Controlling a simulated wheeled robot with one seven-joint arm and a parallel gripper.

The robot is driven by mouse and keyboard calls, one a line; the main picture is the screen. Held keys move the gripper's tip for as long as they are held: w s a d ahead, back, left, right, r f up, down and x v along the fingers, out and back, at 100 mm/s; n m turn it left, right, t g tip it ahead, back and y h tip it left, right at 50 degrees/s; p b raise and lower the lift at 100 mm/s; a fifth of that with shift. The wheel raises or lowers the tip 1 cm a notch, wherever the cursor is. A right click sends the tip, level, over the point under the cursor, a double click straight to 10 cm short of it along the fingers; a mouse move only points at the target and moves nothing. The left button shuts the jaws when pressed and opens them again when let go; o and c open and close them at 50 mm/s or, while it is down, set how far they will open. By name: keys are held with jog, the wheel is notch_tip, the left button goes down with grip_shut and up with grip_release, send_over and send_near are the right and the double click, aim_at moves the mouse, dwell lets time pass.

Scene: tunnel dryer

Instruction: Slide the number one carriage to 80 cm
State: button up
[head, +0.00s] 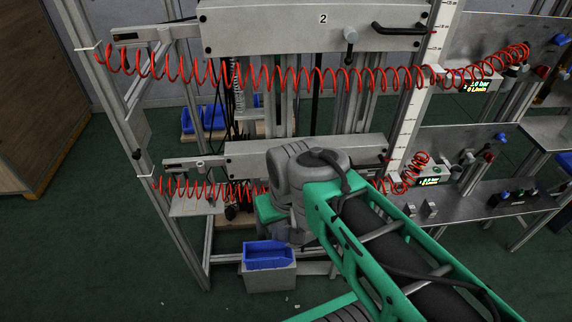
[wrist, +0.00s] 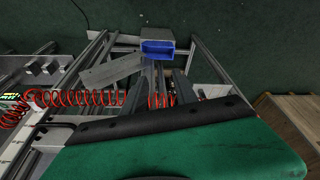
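The lower carriage (head: 250,158) is a grey horizontal beam in the head view. No number shows on it, and my arm covers part of its front. The upper carriage (head: 270,32) carries the number 2, a knob and a black handle (head: 400,29). A pale upright scale (head: 408,118) runs past the right ends of both carriages; its figures are too small to read. In the head view my gripper is hidden behind my arm. In the wrist view two dark fingers of my gripper (wrist: 158,92) stand apart, with red hose showing between them. I cannot tell whether it touches the carriage.
Coiled red hoses (head: 300,76) stretch across both carriages. A blue bin (head: 268,255) sits on a grey box below, and it also shows in the wrist view (wrist: 157,47). A wooden cabinet (head: 30,100) stands left. Shelves with fittings (head: 480,205) are right. Green floor is open front left.

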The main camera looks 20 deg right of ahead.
aim_at(370, 165)
dwell(0.4)
jog(key=w+d+f+m+t+y+b, duration=0.1)
jog(key=w+d+f+m+t+b, duration=0.1)
jog(key=w+d+f+m, duration=0.3)
jog(key=w+d+f+m+t+y+b, duration=0.1)
jog(key=w+d+f+m+t+b, duration=0.2)
jog(key=d, duration=0.4)
jog(key=s+d+r+m+t+h+b, duration=0.1)
jog(key=s+d+r+m+t+h, duration=0.15)
jog(key=d+m, duration=0.55)
jog(key=s+d+r+m+t+h, duration=0.2)
jog(key=d+m+t+h, duration=0.3)
jog(key=d, duration=0.5)
jog(key=shift+g+y, duration=0.35)
jog(key=shift+y, duration=0.3)
jog(key=x, duration=0.7)
jog(key=shift+w+a, duration=0.15)
jog(key=shift+w, duration=0.2)
